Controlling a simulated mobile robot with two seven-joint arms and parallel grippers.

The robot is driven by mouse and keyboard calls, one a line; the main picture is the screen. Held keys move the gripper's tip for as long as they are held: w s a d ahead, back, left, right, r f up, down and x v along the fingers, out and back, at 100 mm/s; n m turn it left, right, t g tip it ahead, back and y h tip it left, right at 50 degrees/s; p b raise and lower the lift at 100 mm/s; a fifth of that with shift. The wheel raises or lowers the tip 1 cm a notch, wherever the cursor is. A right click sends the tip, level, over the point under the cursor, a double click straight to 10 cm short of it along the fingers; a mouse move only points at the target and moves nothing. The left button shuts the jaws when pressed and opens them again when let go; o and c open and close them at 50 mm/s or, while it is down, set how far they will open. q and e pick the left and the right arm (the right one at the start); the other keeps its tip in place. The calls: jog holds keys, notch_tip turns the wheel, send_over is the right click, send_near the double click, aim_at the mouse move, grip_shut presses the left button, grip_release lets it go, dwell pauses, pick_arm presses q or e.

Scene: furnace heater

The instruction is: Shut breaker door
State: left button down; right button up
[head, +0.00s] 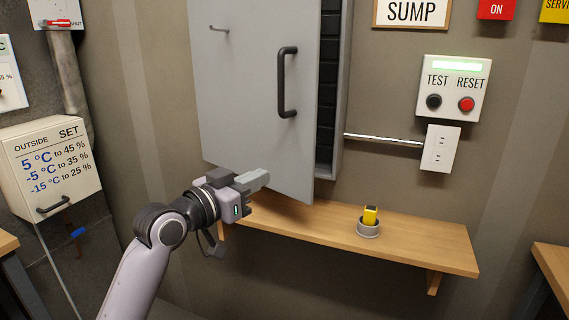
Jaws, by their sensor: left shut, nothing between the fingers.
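The grey breaker door (245,85) stands partly open in the head view. Its free edge is on the right, swung out from the breaker box (341,90), and the dark breaker column (328,80) shows in the gap. A black handle (287,82) is on the door near its free edge. My left gripper (260,180) is shut and empty, in front of the door's lower part. I cannot tell whether its fingertips touch the door. My right gripper is not in view.
A wooden shelf (430,248) runs below the box and holds a grey round cup with a yellow item (370,215). A test/reset panel (450,88) and an outlet (439,149) are on the wall at right. A white box (50,165) hangs at left.

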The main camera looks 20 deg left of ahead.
aim_at(294, 161)
pick_arm(q)
jog(key=p+x, duration=0.1)
jog(key=x, duration=0.7)
jog(key=shift+w+d, duration=0.1)
jog(key=shift+w, duration=0.1)
